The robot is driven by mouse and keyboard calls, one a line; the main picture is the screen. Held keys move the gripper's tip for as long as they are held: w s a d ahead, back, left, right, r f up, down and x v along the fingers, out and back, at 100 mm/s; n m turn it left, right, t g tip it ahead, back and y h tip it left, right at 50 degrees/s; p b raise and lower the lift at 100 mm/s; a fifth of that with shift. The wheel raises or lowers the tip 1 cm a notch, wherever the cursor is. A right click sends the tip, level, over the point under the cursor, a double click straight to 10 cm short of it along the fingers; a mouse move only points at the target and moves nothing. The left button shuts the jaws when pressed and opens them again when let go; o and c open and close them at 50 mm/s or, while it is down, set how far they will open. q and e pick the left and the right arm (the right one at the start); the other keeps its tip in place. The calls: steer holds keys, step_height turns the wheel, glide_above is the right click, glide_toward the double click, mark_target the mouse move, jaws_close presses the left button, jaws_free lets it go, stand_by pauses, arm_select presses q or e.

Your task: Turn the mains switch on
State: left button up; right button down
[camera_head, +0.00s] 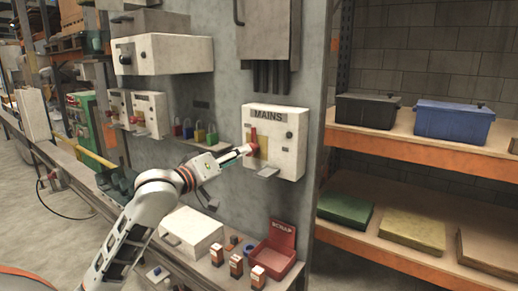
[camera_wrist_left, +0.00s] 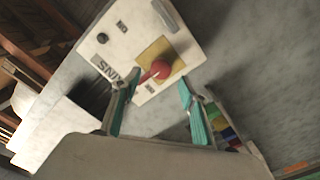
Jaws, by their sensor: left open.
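The mains box (camera_head: 288,165) is a pale box marked MAINS on the grey wall. Its switch is a red handle (camera_head: 253,136) on a yellow plate (camera_head: 263,148). In the left wrist view, the red handle (camera_wrist_left: 160,69) stands before the yellow plate (camera_wrist_left: 152,50) and its lever points towards the MAINS lettering. My left gripper (camera_head: 243,151) is at the left part of the box front, close to the handle. In the left wrist view, its teal fingers (camera_wrist_left: 158,88) are apart, with the handle just beyond and between their tips. I cannot tell whether they touch it. My right gripper is not in view.
Below, a bench holds a white case (camera_head: 190,233), small boxes and a red scrap bin (camera_head: 275,252). Orange shelving with a blue crate (camera_head: 452,122) stands at the right. Conduits (camera_head: 270,76) run above the box.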

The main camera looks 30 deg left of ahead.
arm_select(q)
steer(key=w, duration=0.6)
steer(key=shift+w+d, duration=0.3)
steer(key=shift+w, duration=0.05)
steer(key=shift+f, duration=0.1)
steer(key=c, duration=1.1)
